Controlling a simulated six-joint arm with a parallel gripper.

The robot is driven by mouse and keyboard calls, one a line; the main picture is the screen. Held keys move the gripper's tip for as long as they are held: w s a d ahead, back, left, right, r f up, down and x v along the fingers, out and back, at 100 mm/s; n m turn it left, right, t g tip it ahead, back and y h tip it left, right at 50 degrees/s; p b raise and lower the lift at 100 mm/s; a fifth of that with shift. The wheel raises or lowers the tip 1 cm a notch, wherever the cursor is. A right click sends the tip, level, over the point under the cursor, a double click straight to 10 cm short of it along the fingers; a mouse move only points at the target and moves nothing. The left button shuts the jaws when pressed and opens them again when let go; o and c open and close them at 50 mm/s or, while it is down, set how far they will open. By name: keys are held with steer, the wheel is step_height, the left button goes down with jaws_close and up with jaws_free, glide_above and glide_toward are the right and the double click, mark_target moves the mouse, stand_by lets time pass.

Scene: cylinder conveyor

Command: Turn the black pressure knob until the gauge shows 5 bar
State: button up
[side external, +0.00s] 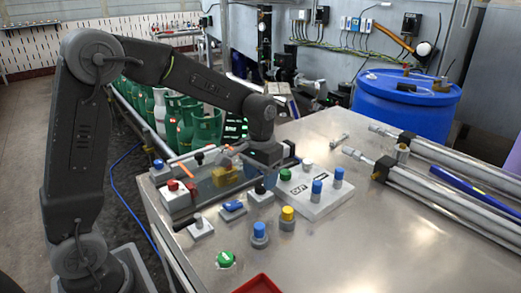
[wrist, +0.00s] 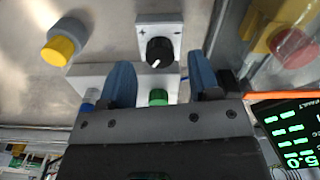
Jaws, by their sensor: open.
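The black pressure knob (wrist: 158,51) sits on a small white base with marks beside it, and its white pointer aims down and left in the wrist view. In the side view the knob (side external: 260,188) is on its white block on the steel bench. My gripper (wrist: 161,82) is open, its two blue fingers spread and empty. In the wrist view the knob lies beyond the fingertips, between their lines and apart from both. In the side view my gripper (side external: 268,170) is just above and behind the knob. A green-lit display (wrist: 292,130) is partly cut off at lower right; its reading is unclear.
A yellow-topped button (side external: 288,218) and a blue-topped one (side external: 260,235) stand in front of the knob. A blue switch (side external: 232,208) is to its left. A white panel (side external: 325,200) with buttons is close on the right. A red tray (side external: 262,284) lies at the front edge.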

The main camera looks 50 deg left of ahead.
mark_target(259, 186)
step_height(259, 186, up, 12)
steer(key=shift+f, duration=0.25)
steer(key=s+d+f+m+t, duration=0.1)
steer(key=s+d+t, duration=0.1)
steer(key=s, duration=0.8)
steer(key=s+d+f+t, duration=0.1)
steer(key=s+d+t, duration=0.1)
steer(key=s, duration=0.8)
steer(key=shift+m+t, duration=0.4)
steer(key=shift+t, duration=0.4)
steer(key=shift+c, duration=0.4)
stand_by(1.6)
